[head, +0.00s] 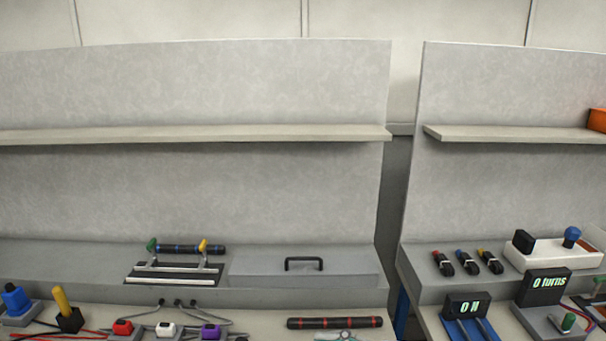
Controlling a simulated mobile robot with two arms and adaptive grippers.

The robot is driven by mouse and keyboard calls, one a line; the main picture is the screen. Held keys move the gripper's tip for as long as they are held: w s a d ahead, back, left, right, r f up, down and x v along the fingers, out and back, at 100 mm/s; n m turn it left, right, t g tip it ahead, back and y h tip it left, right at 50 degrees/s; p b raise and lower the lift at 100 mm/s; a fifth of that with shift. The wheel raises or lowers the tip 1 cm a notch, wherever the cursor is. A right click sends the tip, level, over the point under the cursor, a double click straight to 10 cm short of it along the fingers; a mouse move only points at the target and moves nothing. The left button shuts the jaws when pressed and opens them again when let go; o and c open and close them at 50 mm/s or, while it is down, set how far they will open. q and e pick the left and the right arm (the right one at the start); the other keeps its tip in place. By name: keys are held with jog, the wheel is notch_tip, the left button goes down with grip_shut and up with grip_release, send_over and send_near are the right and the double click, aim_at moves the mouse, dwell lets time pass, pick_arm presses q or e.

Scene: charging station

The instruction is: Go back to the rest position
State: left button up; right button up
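Neither of my grippers shows clearly in the head view, and no arm comes in from the left or the right. The workbench (265,318) stands ahead, with a raised grey ledge (60,255) along its back. On the ledge are a grey box with a black handle (303,264) and a rack (172,270) with a black baton with blue bands (190,249). A black baton with red bands (335,323) lies on the bench below. A small grey-green thing (346,336) is cut off at the bottom edge, and I cannot tell what it is.
Red (122,327), white (166,329) and purple (210,331) plugs sit at the front. A second bench on the right carries a "0 turns" display (548,283), a force display (465,306) and cable bundles (467,262). A gap (391,215) separates the benches. Both shelves (200,134) look mostly empty.

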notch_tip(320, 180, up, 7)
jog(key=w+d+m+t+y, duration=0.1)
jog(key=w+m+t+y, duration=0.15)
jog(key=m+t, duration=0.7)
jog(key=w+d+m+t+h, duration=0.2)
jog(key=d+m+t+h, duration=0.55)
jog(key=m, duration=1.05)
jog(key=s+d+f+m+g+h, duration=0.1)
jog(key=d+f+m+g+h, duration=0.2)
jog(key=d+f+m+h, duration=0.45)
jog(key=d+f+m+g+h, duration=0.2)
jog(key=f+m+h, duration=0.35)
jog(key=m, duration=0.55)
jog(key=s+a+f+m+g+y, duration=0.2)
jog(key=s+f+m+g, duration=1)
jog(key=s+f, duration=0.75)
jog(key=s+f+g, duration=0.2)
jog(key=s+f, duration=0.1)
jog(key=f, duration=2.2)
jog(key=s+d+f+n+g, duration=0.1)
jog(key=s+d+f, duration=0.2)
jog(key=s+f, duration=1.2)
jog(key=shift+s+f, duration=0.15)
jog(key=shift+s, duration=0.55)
